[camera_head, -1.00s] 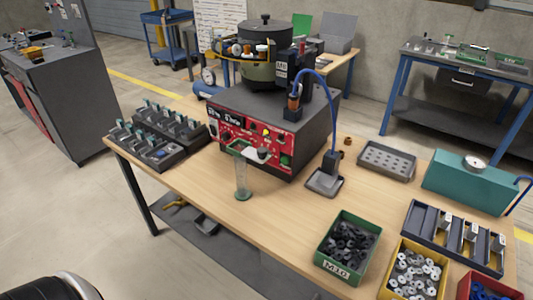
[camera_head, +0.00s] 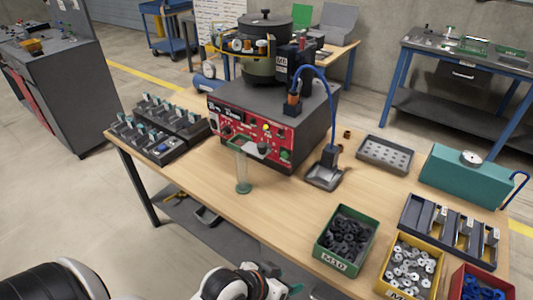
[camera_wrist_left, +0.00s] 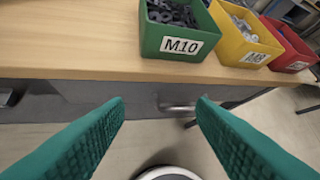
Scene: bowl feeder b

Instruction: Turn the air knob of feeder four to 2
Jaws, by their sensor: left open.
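The bowl feeder (camera_head: 285,105) stands on the wooden table, a dark box with a bowl (camera_head: 265,45) on top. Its red front panel (camera_head: 240,126) carries several small knobs and buttons, including a dark knob (camera_head: 227,132) at the left and a green one (camera_head: 285,155) at the lower right. Which is the air knob, its setting and the feeder's number are too small to read. My left gripper (camera_head: 294,288) is at the bottom edge, well short of the panel; in the left wrist view its teal fingers (camera_wrist_left: 160,108) are open and empty before the table edge. My right gripper is out of view.
A clear tube (camera_head: 242,172) stands before the panel. Green (camera_head: 328,260), yellow (camera_head: 388,284) and red (camera_head: 455,290) bins line the front right. A black fixture (camera_head: 160,152) sits at left. The table (camera_head: 205,185) is clear between the tube and the front edge.

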